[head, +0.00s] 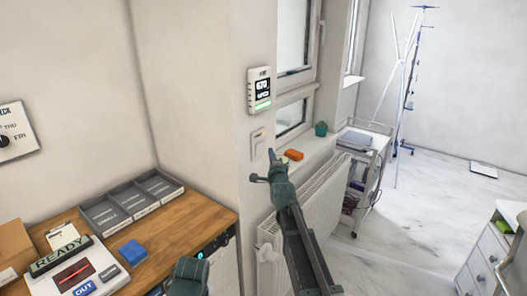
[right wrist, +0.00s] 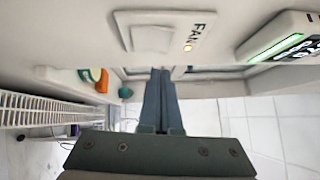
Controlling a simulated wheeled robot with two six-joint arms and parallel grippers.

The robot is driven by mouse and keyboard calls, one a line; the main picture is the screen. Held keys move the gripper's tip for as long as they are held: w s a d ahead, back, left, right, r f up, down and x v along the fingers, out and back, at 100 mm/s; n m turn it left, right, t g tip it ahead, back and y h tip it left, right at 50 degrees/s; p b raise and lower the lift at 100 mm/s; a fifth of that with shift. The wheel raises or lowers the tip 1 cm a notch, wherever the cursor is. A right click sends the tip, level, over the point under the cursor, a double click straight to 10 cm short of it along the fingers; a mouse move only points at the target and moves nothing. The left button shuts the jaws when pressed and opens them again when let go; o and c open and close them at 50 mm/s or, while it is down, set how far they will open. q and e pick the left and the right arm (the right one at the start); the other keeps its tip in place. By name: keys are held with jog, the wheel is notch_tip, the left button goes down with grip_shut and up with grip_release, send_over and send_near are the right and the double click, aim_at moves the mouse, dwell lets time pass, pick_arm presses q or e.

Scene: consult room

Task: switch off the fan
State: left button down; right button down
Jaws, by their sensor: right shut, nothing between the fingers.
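The fan switch (head: 258,143) is a small pale plate on the wall below the display unit. My right gripper (head: 271,155) is shut and empty, just right of and slightly below the switch in the head view. Its closed fingers (right wrist: 161,72) end below the plate in the right wrist view; a gap shows there. The fan itself is not seen.
The display unit (head: 260,91) with a green bar hangs above the switch. A radiator (head: 318,200) stands under the sill, which holds an orange item (head: 293,155) and a green pot (head: 321,128). A wooden counter (head: 190,226) with a grey tray (head: 104,214) is left.

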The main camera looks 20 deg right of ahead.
aim_at(261, 145)
pick_arm(q)
jog(key=shift+r, duration=0.25)
pick_arm(e)
jog(key=shift+w+a+r, duration=0.2)
jog(key=shift+w+a, duration=1)
jog(key=shift+w, duration=0.05)
jog(key=shift+w+a+r+p, duration=0.15)
jog(key=shift+w+r+p, duration=0.1)
jog(key=shift+p, duration=0.1)
pick_arm(q)
jog(key=shift+r, duration=0.1)
pick_arm(e)
jog(key=shift+f, duration=0.1)
jog(key=shift+s, duration=0.15)
